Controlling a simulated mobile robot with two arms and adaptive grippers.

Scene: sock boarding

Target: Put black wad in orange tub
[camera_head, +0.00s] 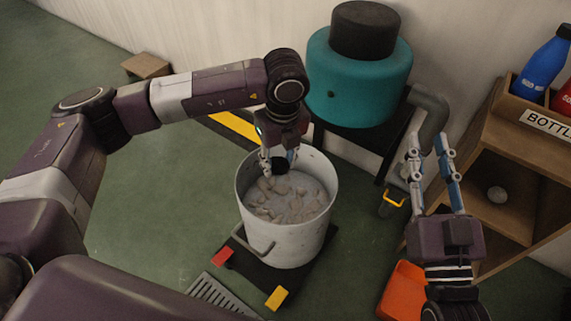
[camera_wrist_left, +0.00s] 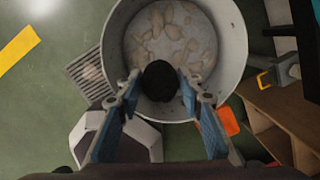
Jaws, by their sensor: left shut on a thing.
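The black wad (camera_head: 281,166) is a small dark round lump, held between the fingertips of my left gripper (camera_head: 279,160) over the white bucket. The left wrist view shows the wad (camera_wrist_left: 160,82) between the blue fingers of the same gripper (camera_wrist_left: 160,88), with the bucket beneath. The orange tub (camera_head: 403,292) stands on the floor at the lower right, partly hidden by my right arm; a bit of it (camera_wrist_left: 230,122) shows in the left wrist view. My right gripper (camera_head: 430,145) is open and empty, its fingers apart, above and beyond the tub.
The white bucket (camera_head: 246,212) holds murky liquid with pale lumps and stands on a dark base with red and yellow corner pieces. A teal tank (camera_head: 350,80) with a grey pipe stands behind. A wooden shelf (camera_head: 505,212) with bottles is at the right. A floor grate (camera_head: 215,294) lies in front.

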